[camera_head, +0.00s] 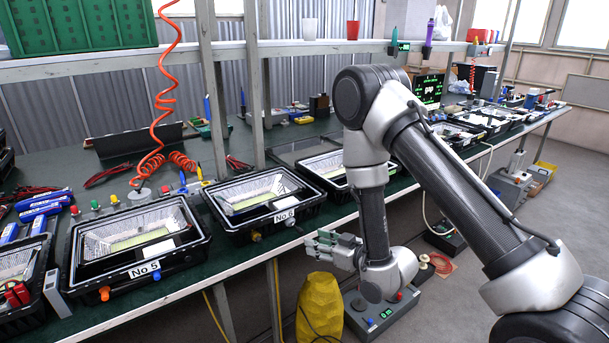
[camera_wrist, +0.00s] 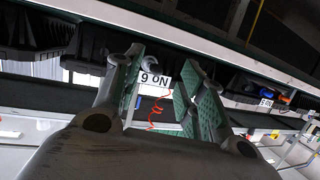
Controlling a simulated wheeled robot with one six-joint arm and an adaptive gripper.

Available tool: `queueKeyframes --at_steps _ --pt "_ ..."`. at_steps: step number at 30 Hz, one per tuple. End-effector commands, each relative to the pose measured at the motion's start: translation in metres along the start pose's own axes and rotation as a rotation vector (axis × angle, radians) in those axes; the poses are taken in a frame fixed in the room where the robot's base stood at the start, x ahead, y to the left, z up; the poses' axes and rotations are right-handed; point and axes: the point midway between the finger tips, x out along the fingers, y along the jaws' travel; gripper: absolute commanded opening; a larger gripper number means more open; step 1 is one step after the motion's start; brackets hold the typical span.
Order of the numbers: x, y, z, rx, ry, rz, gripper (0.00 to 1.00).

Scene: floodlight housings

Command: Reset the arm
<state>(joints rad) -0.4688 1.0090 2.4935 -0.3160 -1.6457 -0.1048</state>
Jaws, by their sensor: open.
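My gripper (camera_head: 335,246) hangs at the end of my bent arm, in front of the bench edge and a little below the tabletop, by the No 6 floodlight housing (camera_head: 262,204). In the wrist view my gripper (camera_wrist: 158,92) shows two green-padded fingers spread apart with nothing between them. The No 6 label (camera_wrist: 154,80) shows upside down beyond the fingers. The No 5 floodlight housing (camera_head: 133,249) sits to the left on the bench, its label also in the wrist view (camera_wrist: 266,102). My arm hides part of the bench behind it.
The green bench (camera_head: 90,310) carries a row of housings and tools. A yellow bag-like object (camera_head: 320,305) stands below my gripper, near a grey box (camera_head: 385,318) with buttons. A coiled orange hose (camera_head: 165,100) hangs over the bench. Open floor (camera_head: 560,215) lies to the right.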

Motion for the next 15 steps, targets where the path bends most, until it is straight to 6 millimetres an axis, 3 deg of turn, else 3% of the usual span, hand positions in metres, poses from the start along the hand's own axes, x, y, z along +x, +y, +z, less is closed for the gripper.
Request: queueKeyframes --at_steps 4,6,8,11,15 --pt "-0.012 -0.002 0.068 0.019 -0.29 -0.006 0.4" --pt "-0.032 -0.003 0.111 0.033 -0.492 -0.004 0.4" --pt "-0.052 -0.001 0.131 0.041 -0.649 0.005 0.4" --pt "-0.088 0.01 0.137 0.063 -0.869 0.042 0.4" --pt "-0.148 0.033 0.106 0.124 -1.114 0.124 0.4"
